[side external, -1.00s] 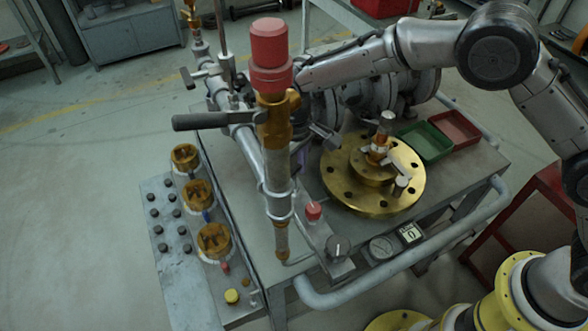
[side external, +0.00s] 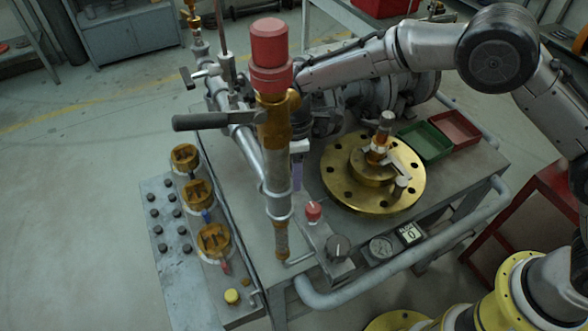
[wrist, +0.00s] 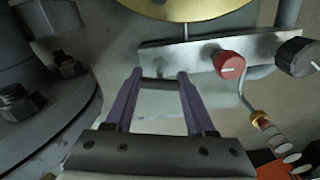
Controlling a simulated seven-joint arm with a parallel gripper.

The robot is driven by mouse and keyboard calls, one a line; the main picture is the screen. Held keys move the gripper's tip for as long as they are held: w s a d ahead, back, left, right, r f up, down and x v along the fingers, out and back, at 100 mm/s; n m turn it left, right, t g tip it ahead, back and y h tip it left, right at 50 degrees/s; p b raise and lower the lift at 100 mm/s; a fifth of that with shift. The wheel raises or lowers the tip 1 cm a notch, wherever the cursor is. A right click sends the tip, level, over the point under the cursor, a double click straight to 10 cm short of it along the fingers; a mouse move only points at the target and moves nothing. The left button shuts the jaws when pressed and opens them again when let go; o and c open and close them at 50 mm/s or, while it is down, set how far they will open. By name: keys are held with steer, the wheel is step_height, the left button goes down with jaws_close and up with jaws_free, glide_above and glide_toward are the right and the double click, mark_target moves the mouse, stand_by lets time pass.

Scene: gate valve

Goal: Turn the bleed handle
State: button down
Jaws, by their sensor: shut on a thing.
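My gripper (wrist: 160,77) shows in the wrist view with two purple fingers. They are shut on a short dark grey bar (wrist: 160,85) that spans between them near the tips. This bar looks like the bleed handle, but most of it is out of sight. In the side view a purple finger (side external: 298,178) of my gripper points down just right of the upright pipe. The brown and silver pipe with its red cap hides most of the gripper and the handle there.
The red-capped pipe (side external: 270,65) stands close to my gripper, with a black lever (side external: 205,121) sticking out left. A brass flange (side external: 332,170), red knob (side external: 313,211), black knob (side external: 338,247) and gauge (side external: 381,248) lie to the right. Green (side external: 425,143) and red (side external: 456,130) trays sit behind.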

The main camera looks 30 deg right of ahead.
steer(key=shift+r+n, duration=0.1)
steer(key=shift+n, duration=0.6)
steer(key=shift+c, duration=1.2)
jaws_free()
step_height(320, 180, up, 14)
